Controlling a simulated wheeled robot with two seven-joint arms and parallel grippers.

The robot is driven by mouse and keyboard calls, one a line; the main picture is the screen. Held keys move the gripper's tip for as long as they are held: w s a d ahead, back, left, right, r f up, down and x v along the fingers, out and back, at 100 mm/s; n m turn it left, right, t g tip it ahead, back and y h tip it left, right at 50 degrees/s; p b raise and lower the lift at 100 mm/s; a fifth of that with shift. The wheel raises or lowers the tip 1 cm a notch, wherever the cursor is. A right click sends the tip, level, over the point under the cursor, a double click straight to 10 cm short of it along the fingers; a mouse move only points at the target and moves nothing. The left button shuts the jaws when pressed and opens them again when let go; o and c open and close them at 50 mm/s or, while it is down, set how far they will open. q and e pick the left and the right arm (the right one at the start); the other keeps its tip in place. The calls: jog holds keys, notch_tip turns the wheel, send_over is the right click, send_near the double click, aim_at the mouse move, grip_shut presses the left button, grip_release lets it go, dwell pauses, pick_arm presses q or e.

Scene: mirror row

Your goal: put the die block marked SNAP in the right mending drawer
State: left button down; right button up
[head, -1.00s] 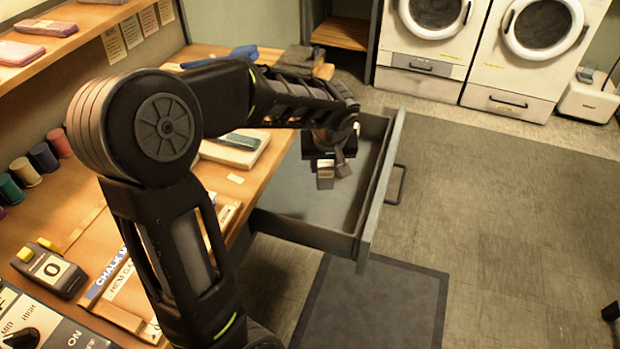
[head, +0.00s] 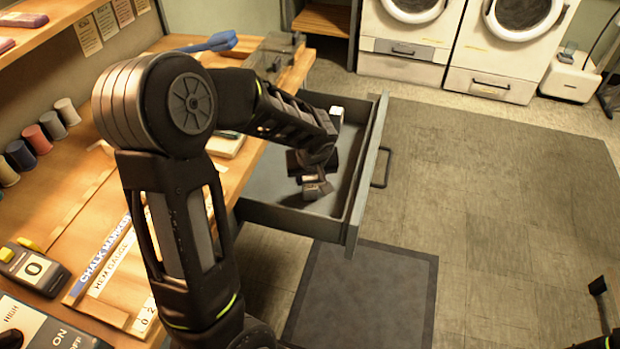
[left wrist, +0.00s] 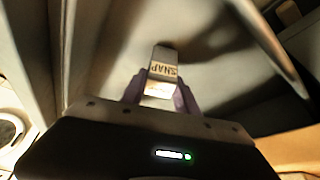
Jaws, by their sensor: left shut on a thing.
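The die block marked SNAP (left wrist: 164,66) is pale, and its lettering shows upside down in the left wrist view. My left gripper (left wrist: 160,92) is shut on it, with a finger on each side. In the head view the left gripper (head: 314,188) points down inside the outline of the open grey drawer (head: 365,180). The drawer is pulled out from the wooden bench. My arm hides part of the drawer's inside. Whether the block touches the drawer floor I cannot tell. A dark part of my right arm (head: 600,290) shows at the lower right edge.
The wooden bench (head: 75,215) holds labelled strips and a counter (head: 32,268). Washing machines stand at the back. The floor right of the drawer is clear.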

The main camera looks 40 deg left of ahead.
pick_arm(q)
jog(key=shift+f, duration=0.2)
jog(key=shift+f, duration=0.1)
jog(key=c, duration=0.9)
grip_release()
jog(key=shift+r, duration=0.2)
jog(key=p+v, duration=0.1)
jog(key=v, duration=1.1)
jog(key=shift+s, duration=0.1)
